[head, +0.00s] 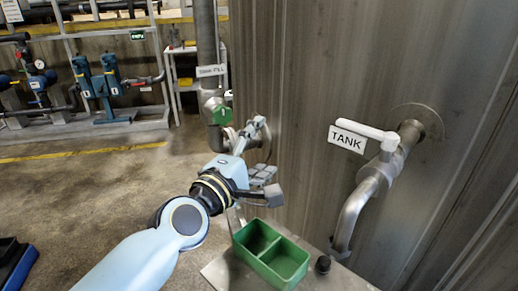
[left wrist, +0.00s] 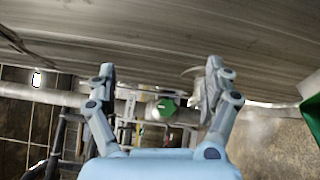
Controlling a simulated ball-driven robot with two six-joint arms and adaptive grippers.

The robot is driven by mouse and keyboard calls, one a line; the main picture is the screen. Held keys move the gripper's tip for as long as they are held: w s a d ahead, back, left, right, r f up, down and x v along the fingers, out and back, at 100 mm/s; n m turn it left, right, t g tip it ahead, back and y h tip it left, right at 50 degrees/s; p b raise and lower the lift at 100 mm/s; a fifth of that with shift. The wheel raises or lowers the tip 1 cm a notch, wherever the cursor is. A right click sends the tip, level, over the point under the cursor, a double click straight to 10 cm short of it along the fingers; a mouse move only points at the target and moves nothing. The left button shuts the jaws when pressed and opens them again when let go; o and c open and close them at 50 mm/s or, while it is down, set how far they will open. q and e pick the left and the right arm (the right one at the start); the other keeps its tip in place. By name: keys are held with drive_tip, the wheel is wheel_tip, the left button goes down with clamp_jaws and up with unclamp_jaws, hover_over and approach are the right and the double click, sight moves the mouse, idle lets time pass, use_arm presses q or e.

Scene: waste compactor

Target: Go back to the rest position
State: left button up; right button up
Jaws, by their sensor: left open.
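My left arm reaches in from the lower left in the head view. Its gripper (head: 266,160) is in front of the metal tank wall (head: 300,60), above and behind the green tray. In the left wrist view the two fingers of the left gripper (left wrist: 160,78) stand wide apart with nothing between them. A pipe with a round green part (left wrist: 165,108) shows beyond the fingers; the green part (head: 221,115) is also in the head view, past the gripper. My right gripper is not in view.
A green two-compartment tray (head: 248,258) sits on a metal plate below the gripper. A bent outlet pipe (head: 357,205) with a white handle labelled TANK (head: 347,139) sticks out at right. Blue pumps (head: 112,80) stand at the back left. Open floor (head: 90,190) lies left of my arm.

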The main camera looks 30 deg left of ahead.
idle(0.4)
use_arm(q)
drive_tip(key=s+d+f+m+g+h, duration=0.35)
drive_tip(key=s+f+m+g, duration=0.3)
drive_tip(key=s+m, duration=0.4)
drive_tip(key=s+a+f+m+g+y, duration=0.1)
drive_tip(key=s+a+m+g+y, duration=0.15)
drive_tip(key=s, duration=0.25)
drive_tip(key=s+a+m+g+y, duration=0.1)
drive_tip(key=s+a+m+g, duration=0.1)
drive_tip(key=s+m+g, duration=0.3)
drive_tip(key=s+a+f+m+y, duration=0.1)
drive_tip(key=s+a+m, duration=0.15)
drive_tip(key=s, duration=0.35)
drive_tip(key=s+a+f+g+b, duration=0.1)
drive_tip(key=s+a+f+b, duration=0.1)
drive_tip(key=f, duration=1.5)
drive_tip(key=s+a+f+g+b, duration=0.1)
drive_tip(key=s+f+b, duration=0.1)
drive_tip(key=f, duration=1.4)
drive_tip(key=s+a+f+g+b, duration=0.1)
drive_tip(key=s+f+b, duration=0.2)
drive_tip(key=s+f, duration=1.3)
drive_tip(key=shift+s+f+n, duration=0.2)
drive_tip(key=shift+s+n, duration=0.05)
drive_tip(key=shift+n, duration=0.2)
